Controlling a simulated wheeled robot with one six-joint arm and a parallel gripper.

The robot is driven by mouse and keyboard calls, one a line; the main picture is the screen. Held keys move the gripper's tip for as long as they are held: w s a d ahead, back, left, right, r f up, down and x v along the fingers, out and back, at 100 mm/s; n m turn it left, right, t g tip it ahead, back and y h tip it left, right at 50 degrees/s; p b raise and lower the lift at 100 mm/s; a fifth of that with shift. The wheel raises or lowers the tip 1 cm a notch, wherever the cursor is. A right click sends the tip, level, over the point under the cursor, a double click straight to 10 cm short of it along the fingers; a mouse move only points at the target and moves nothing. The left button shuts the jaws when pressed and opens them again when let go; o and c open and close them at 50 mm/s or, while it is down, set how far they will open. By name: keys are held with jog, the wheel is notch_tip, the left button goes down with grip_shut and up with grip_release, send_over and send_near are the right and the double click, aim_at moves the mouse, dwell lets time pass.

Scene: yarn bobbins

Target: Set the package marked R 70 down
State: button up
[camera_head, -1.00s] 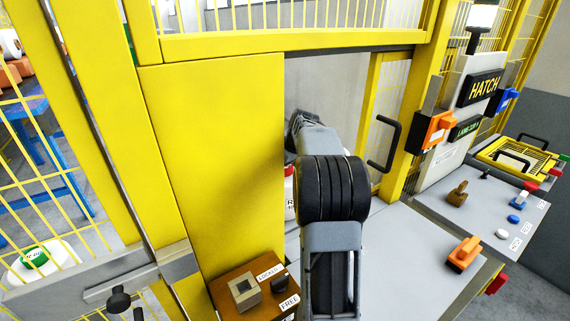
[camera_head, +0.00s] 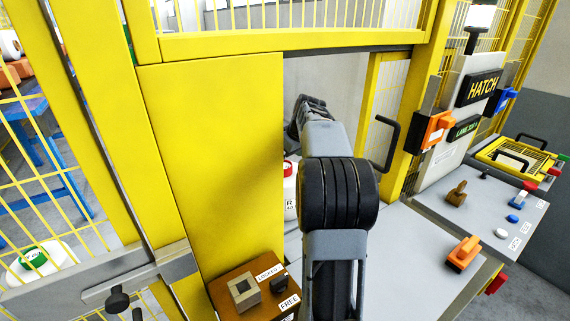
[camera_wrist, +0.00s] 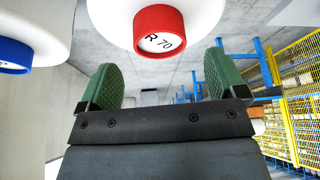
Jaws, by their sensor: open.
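The package marked R 70 (camera_wrist: 160,12) is white with a red end cap that carries the label. It shows at the top of the wrist view, cut off by the frame edge. My gripper (camera_wrist: 160,85) is open, its two green fingers apart with nothing between them. The red cap lies beyond the fingertips, and no finger is seen touching it. In the head view my gripper end reaches into the hatch opening and its fingers are not clear. A white package with a red top (camera_head: 289,182) stands there, partly hidden by my arm; its label is not fully readable.
A blue-capped white package (camera_wrist: 15,50) is at the left of the wrist view. A yellow panel (camera_head: 215,150) borders the opening on the left, and a black handle (camera_head: 386,145) is on its right. An orange block (camera_head: 463,253) sits on the grey counter (camera_head: 410,265).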

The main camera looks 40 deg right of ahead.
jog(key=v, duration=0.7)
jog(key=shift+r, duration=0.15)
jog(key=shift+s, duration=0.1)
dwell(0.3)
